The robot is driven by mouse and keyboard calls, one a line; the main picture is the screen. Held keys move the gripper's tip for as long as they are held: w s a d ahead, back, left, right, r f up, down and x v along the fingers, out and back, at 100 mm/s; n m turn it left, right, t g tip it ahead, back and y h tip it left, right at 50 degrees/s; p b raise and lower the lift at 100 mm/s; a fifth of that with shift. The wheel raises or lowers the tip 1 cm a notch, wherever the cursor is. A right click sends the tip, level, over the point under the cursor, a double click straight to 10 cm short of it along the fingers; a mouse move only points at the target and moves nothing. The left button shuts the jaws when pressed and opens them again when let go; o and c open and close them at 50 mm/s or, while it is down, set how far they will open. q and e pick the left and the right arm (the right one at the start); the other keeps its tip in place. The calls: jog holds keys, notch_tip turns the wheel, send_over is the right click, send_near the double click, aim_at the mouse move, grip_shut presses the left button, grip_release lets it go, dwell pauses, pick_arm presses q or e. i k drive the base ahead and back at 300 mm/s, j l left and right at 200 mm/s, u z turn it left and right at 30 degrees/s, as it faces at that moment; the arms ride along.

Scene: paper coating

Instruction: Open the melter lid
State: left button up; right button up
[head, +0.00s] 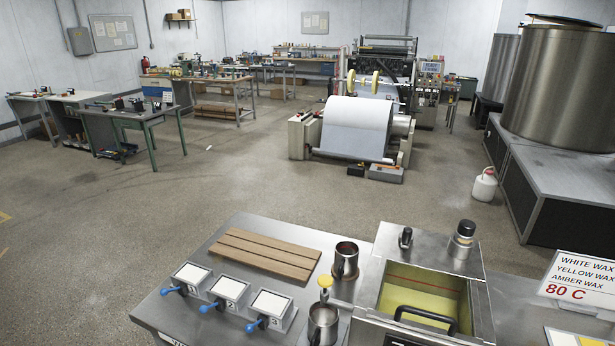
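The melter (365,328) is a steel box at the front right of the metal bench. Yellow wax (425,288) shows through its rectangular top. A black bar handle (425,317) lies across the front of that top. The lid's panel is hard to make out; I cannot tell whether a clear lid covers the wax. A small black knob (405,238) and a dark-capped steel cylinder (462,242) stand on the steel deck behind the wax. Neither of my grippers is in view.
Left of the melter stand two steel cups (345,262), (322,324), a slatted wooden board (263,254) and three numbered blocks with blue knobs (228,291). A wax sign (582,278) stands at the right. A paper-roll machine (355,127) stands beyond open floor.

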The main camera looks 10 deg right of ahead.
aim_at(451, 333)
jog(key=i+l, duration=0.15)
jog(key=l, duration=0.25)
jog(key=i+l, duration=0.2)
jog(key=l, duration=0.15)
jog(key=i+l+u, duration=0.1)
jog(key=l, duration=0.3)
jog(key=i, duration=0.05)
